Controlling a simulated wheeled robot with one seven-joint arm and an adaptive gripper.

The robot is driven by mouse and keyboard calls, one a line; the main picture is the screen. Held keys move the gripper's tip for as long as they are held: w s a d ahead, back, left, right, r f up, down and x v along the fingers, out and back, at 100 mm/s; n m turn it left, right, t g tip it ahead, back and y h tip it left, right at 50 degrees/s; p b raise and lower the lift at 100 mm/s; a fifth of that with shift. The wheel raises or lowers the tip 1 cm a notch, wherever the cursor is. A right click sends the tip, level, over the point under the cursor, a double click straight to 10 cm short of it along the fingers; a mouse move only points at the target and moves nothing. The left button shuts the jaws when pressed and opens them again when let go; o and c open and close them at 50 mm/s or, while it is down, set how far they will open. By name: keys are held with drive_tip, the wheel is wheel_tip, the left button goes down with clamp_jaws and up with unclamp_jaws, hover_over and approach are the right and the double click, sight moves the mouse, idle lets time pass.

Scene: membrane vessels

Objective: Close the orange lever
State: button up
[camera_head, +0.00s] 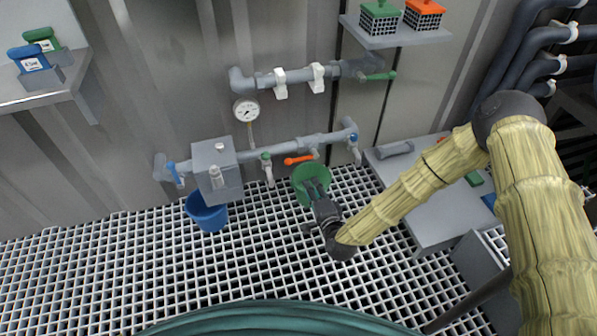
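The orange lever (298,160) sits on the lower grey pipe (285,144) along the wall and points left, roughly along the pipe. My gripper (312,188) is just below and right of it, over a green bucket (300,173). A gap shows between the gripper and the lever. The gripper's dark fingers are small against the green bucket, and I cannot tell how far apart they are. Nothing shows between them.
A grey box (217,170) hangs on the pipe at left, above a blue bucket (207,212). A pressure gauge (246,110) stands above. A grey bench (430,205) is at right. The grating floor is mostly clear.

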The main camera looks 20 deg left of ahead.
sight(299, 160)
drive_tip(key=shift+m+t, duration=0.8)
drive_tip(key=shift+t, duration=0.1)
drive_tip(key=shift+s+a+b+x, duration=0.15)
drive_tip(key=shift+b+x, duration=1.7)
drive_tip(key=shift+x, duration=1.75)
drive_tip(key=shift+s+a+b+x, duration=0.15)
drive_tip(key=shift+b+x, duration=1.65)
drive_tip(key=shift+x, duration=1.8)
drive_tip(key=shift+w, duration=0.1)
clamp_jaws()
